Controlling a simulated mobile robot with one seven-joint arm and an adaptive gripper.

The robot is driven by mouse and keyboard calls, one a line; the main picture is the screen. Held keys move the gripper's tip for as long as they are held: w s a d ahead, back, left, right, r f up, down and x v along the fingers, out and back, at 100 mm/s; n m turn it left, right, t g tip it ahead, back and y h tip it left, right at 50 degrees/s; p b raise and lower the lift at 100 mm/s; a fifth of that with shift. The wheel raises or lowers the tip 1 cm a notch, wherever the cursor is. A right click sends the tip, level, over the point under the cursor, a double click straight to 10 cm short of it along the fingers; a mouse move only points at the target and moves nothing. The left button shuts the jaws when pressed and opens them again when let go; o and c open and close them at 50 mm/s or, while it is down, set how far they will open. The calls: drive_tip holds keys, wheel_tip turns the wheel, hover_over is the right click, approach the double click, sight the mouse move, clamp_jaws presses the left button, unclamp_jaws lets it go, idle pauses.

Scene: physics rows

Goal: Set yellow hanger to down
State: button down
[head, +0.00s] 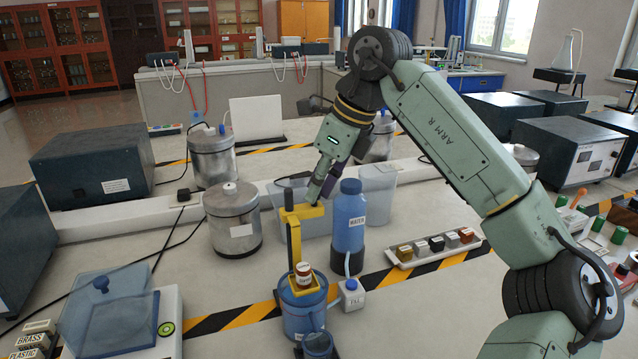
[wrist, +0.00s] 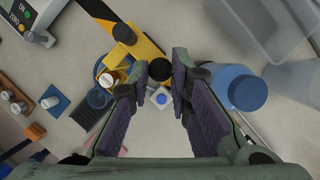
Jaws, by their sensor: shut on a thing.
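The yellow hanger (head: 294,240) stands upright as a tall post with a short arm at its top, above a blue can (head: 300,312). A small brown and white weight (head: 303,273) sits on its yellow lower platform. My gripper (head: 314,200) is at the hanger's top arm and is shut on it. The exact contact is partly hidden by the fingers.
A blue water bottle (head: 349,222) stands close right of my gripper, with clear tubs (head: 377,190) behind. A metal canister (head: 232,222) stands left, and a block rack (head: 433,248) lies right.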

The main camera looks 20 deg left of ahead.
wheel_tip(320, 180, down, 9)
drive_tip(key=b, duration=0.5)
drive_tip(key=shift+f, duration=0.2)
drive_tip(key=shift+d, duration=0.1)
drive_tip(key=c, duration=1.7)
unclamp_jaws()
drive_tip(key=shift+f, duration=0.1)
drive_tip(key=shift+o, duration=1.2)
drive_tip(key=v, duration=1.2)
